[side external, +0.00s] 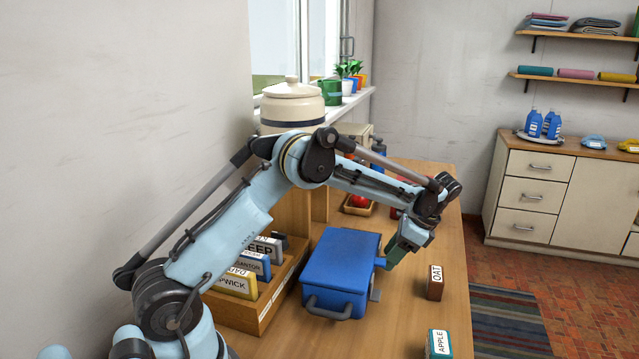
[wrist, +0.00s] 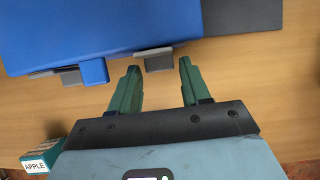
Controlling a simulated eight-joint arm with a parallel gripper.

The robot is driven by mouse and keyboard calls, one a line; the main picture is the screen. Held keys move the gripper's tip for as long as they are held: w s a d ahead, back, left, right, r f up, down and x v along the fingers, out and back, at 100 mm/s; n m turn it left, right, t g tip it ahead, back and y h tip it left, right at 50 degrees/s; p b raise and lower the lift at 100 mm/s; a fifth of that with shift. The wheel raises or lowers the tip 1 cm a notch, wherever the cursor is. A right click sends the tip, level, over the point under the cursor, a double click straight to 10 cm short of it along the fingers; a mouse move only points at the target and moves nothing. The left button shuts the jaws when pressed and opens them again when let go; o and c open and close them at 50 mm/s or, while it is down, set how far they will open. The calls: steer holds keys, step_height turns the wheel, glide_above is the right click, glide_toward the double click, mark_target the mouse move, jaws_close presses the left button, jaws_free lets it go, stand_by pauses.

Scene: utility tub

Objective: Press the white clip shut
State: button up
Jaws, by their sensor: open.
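A blue lidded box (side external: 340,265) with a grey front handle stands on the wooden table; its blue top fills the upper left of the wrist view (wrist: 90,25). Two clip-like parts show along its near side in the wrist view: a light-edged grey flap (wrist: 155,60), and a grey piece (wrist: 69,76) beside a blue tab. Neither looks clearly white, so I cannot tell which is the white clip. My gripper (wrist: 160,72) is open and empty, its green fingers on either side of the grey flap's near edge. In the side view my gripper (side external: 391,263) is at the box's right side.
An OAT block (side external: 435,283) and an APPLE block (side external: 438,343) stand on the table to the right. A wooden rack (side external: 262,312) of labelled cards is left of the box. Table right of the box is mostly clear.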

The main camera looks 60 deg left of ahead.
steer(key=v, duration=1.1)
steer(key=shift+d+r, duration=0.1)
steer(key=s+d+r+n+t+h, duration=0.2)
steer(key=s+d+r+n+t, duration=0.3)
steer(key=s, duration=0.5)
steer(key=s+d+f+n+t+h, duration=0.1)
steer(key=s+d+f+n+t, duration=0.2)
steer(key=s+t, duration=0.3)
steer(key=s+f, duration=0.1)
steer(key=s, duration=0.3)
steer(key=shift+f+n+h, duration=0.2)
steer(key=shift+n+h, duration=0.1)
steer(key=shift+s, duration=0.1)
stand_by(0.3)
